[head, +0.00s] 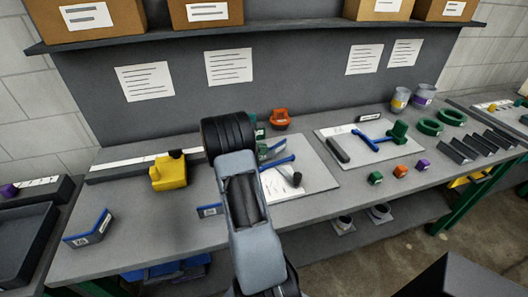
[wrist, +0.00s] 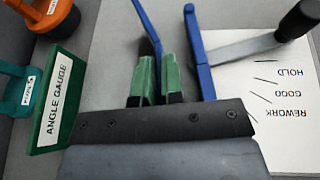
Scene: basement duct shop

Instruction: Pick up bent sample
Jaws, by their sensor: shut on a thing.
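My gripper (wrist: 156,88) shows in the wrist view with its green fingertips close together. A narrow blue strip with a dark side, which I take as the bent sample (wrist: 155,48), runs up from between them; its lower end is hidden. Another blue bar (wrist: 198,50) stands just right of the fingertips. A green plate marked ANGLE GAUGE (wrist: 60,100) stands left of the gripper.
An orange object (head: 280,119) stands behind the work area. A black-handled piece (wrist: 300,20) lies to the right over the printed sheet (wrist: 270,95). A yellow block (head: 169,173) is to the left. A second sheet (head: 322,134) with blue and green parts lies right. The bench front (head: 140,235) has free room.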

